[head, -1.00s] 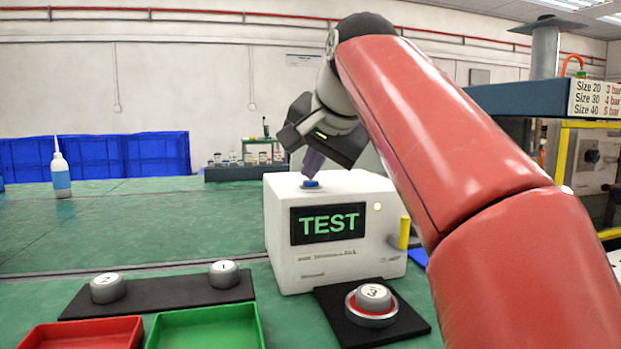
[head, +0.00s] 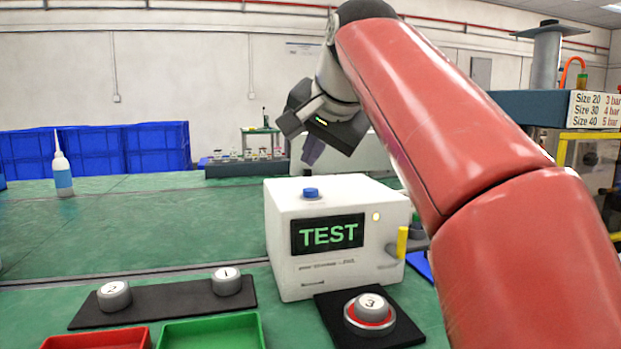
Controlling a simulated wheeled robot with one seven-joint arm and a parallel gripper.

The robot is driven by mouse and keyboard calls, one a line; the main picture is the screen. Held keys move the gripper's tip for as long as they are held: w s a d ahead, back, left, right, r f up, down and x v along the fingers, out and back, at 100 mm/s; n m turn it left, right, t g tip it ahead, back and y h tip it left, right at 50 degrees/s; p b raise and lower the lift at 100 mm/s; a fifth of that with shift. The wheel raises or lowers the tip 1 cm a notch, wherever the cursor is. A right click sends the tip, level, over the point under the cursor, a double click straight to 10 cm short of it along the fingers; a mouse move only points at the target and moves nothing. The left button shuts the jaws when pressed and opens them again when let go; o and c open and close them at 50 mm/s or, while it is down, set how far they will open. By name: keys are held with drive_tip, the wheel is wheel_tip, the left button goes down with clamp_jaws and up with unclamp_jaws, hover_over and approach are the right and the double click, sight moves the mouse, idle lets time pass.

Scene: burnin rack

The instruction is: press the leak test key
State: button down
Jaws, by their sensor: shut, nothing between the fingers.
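The white test box (head: 290,240) stands on the green bench and its dark screen (head: 328,234) reads TEST in green. A blue key (head: 311,193) sits on its top face. My gripper (head: 312,158) is shut and empty, pointing down above and behind the key, with a clear gap between them. A yellow lever (head: 402,242) is on the box's right side. A small round lamp (head: 376,217) on the front looks pale yellow.
A grey piece marked 3 (head: 370,305) sits in a red-ringed holder on a black plate. Pieces marked 2 (head: 114,295) and 1 (head: 227,281) stand on a black strip. Red (head: 95,341) and green (head: 213,333) trays lie in front. A bottle (head: 62,170) stands far left.

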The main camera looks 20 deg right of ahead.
wheel_tip(320, 180, up, 3)
drive_tip(key=shift+f+p, duration=0.15)
drive_tip(key=shift+p, duration=0.85)
